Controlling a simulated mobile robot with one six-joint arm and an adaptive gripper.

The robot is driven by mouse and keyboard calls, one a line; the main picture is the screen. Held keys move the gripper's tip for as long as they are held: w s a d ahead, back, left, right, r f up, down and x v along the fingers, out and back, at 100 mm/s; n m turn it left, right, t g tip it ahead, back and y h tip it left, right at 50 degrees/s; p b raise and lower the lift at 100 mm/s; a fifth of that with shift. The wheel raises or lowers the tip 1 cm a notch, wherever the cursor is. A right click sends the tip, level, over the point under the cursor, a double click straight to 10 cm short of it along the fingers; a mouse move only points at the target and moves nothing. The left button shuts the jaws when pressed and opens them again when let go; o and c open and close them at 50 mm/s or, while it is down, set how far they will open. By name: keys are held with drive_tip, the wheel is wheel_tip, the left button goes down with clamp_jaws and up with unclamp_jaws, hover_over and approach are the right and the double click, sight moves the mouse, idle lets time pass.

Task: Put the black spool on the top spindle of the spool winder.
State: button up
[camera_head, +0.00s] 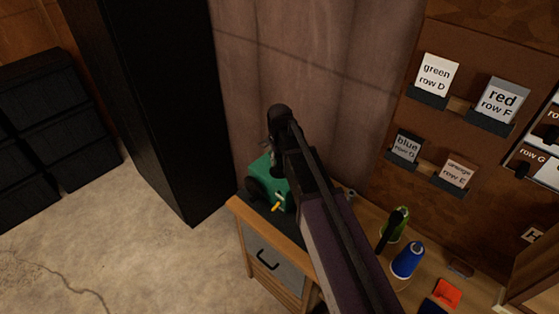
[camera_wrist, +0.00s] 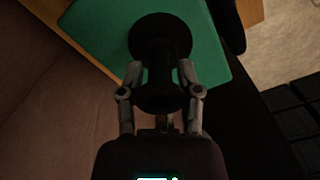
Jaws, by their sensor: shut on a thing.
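The black spool (camera_wrist: 160,38) shows in the wrist view between the two grey fingers of my gripper (camera_wrist: 161,76). The fingers are shut on its narrow middle, with one flange beyond them and one nearer to the camera. The green spool winder (camera_wrist: 205,45) lies behind the spool in that view. In the head view the green winder (camera_head: 262,169) stands on the wooden bench, partly behind my arm, with a yellow handle (camera_head: 277,207) low on it. The top spindle is hidden, so I cannot tell whether the spool is around it or apart from it.
A blue spool (camera_head: 408,260), a green spool (camera_head: 402,234) and a red item (camera_head: 446,293) are on the bench (camera_head: 236,206) right of my arm. A tall black cabinet (camera_head: 160,100) stands left of the winder. Labelled holders (camera_head: 436,78) line the wall at right.

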drive_tip(key=shift+f, duration=0.3)
drive_tip(key=o, duration=0.8)
drive_tip(key=shift+r, duration=0.2)
